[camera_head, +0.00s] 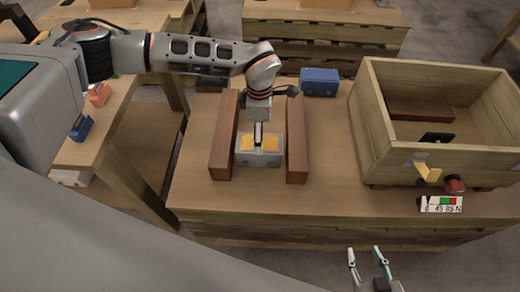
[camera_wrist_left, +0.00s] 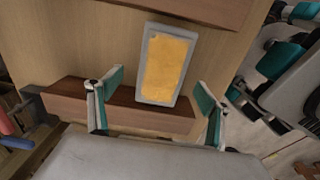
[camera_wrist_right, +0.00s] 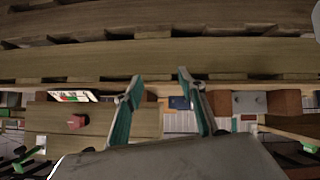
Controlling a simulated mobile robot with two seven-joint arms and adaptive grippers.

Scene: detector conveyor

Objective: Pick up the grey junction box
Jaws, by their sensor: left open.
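The grey junction box (camera_head: 259,160) with an orange-yellow top panel lies on the wooden table between two brown blocks. It also shows in the left wrist view (camera_wrist_left: 165,65), ahead of the fingers and slightly right of centre. Its grey side shows between the blocks in the right wrist view (camera_wrist_right: 250,103). My left gripper (camera_head: 258,135) points down over the box and hides part of its top. In the left wrist view the fingers (camera_wrist_left: 158,90) are spread with nothing between them. My right gripper (camera_head: 366,250) is open and empty in front of the table.
The left brown block (camera_head: 222,137) and right brown block (camera_head: 296,150) flank the box closely. A blue box (camera_head: 320,82) stands behind. A large wooden crate (camera_head: 395,155) fills the table's right side, with a small labelled display (camera_head: 441,204) at its front. Bare table (camera_head: 330,140) lies between block and crate.

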